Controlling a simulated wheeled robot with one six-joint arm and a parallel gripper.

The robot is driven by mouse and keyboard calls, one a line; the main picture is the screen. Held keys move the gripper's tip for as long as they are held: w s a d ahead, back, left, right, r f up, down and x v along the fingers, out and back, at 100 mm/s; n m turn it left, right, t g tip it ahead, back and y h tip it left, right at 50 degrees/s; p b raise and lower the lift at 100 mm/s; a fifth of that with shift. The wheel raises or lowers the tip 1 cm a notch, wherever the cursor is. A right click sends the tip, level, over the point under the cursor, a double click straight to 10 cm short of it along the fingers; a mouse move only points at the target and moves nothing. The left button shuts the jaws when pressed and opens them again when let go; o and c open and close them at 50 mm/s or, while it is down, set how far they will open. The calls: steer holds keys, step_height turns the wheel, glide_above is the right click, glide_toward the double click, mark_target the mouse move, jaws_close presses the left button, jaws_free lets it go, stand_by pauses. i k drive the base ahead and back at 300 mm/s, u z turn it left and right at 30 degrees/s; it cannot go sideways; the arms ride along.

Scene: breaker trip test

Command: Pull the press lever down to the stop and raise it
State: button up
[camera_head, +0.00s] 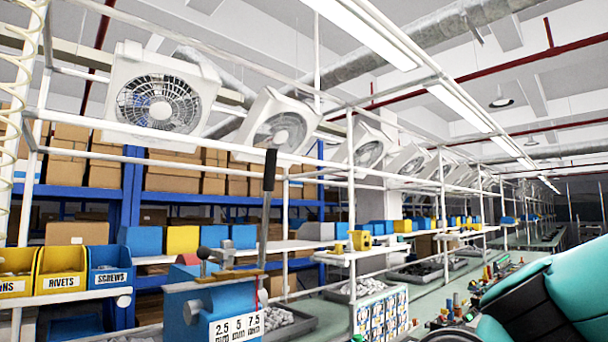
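The press lever (266,210) stands upright with a slight tilt, its black grip at the top and a thin metal rod below. It rises from the blue press (203,315) at the lower centre-left, which carries a white label reading 2.5, 5, 7.5. The lower part of the press is cut off by the picture edge. A teal and black part of my arm shows at the lower right, well apart from the lever. My gripper's fingers are not in view, and nothing is seen touching the lever.
Blue and yellow bins marked SCREWS (110,268) and RIVETS (60,270) sit on a shelf at left. White rack posts and rails (350,190) run behind the lever. A grey tray of parts (290,322) lies right of the press. Several fans hang above.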

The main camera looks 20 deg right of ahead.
mark_target(272, 154)
steer(key=z, duration=1.65)
steer(key=i, duration=1.05)
steer(key=u, duration=1.4)
